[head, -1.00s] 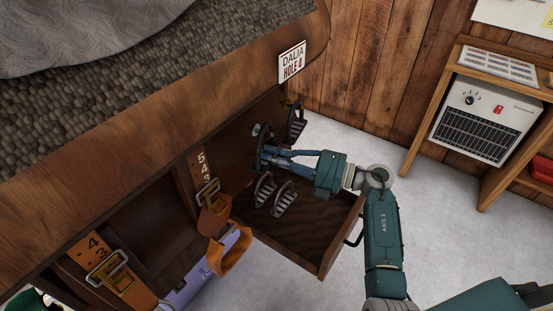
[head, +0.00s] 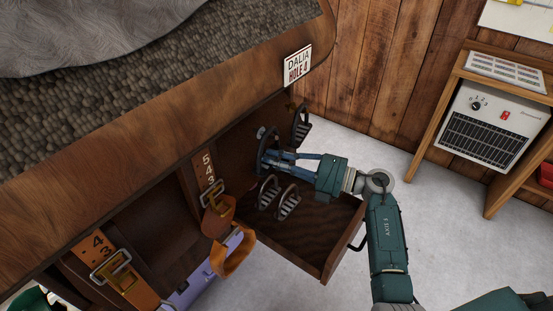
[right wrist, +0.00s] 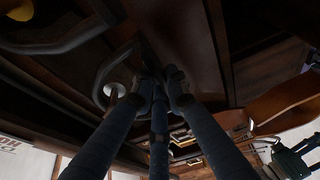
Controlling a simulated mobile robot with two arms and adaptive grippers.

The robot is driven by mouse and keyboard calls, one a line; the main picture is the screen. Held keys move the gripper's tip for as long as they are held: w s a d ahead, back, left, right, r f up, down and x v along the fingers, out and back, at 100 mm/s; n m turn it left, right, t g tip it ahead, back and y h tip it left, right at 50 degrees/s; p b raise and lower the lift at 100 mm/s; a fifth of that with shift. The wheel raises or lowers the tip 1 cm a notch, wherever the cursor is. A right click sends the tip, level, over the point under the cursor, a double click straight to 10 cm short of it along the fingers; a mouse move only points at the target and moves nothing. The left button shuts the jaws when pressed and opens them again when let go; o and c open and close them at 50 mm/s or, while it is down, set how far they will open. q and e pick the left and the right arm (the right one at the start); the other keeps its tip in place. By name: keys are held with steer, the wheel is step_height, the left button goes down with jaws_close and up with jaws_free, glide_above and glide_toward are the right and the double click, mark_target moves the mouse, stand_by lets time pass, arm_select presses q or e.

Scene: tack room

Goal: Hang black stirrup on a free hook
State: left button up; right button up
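My right gripper (head: 268,159) reaches in from the right, under the bunk-like top, to a black stirrup (head: 263,145) at the dark back panel. Its fingers close together at the stirrup's side in the right wrist view (right wrist: 160,85), where a dark loop (right wrist: 103,78) meets the fingertips. The loop lies around or in front of a pale round knob (right wrist: 114,92); I cannot tell which. Another black stirrup (head: 301,125) hangs farther back on the panel. Two more stirrups, one (head: 268,191) and another (head: 288,203), are below my gripper.
An open wooden box (head: 325,262) with a low front wall surrounds the lower stirrups. Orange numbered straps with buckles (head: 125,280) hang at left, beside a purple case (head: 190,286). The name sign (head: 297,66) is on the top edge. A heater (head: 490,125) stands right; pale floor lies between.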

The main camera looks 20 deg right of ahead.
steer(key=o, duration=0.4)
steer(key=shift+w+a+f, duration=0.2)
steer(key=shift+w+a, duration=0.05)
steer(key=shift+a, duration=0.05)
steer(key=shift+c, duration=0.2)
steer(key=shift+s+d, duration=0.15)
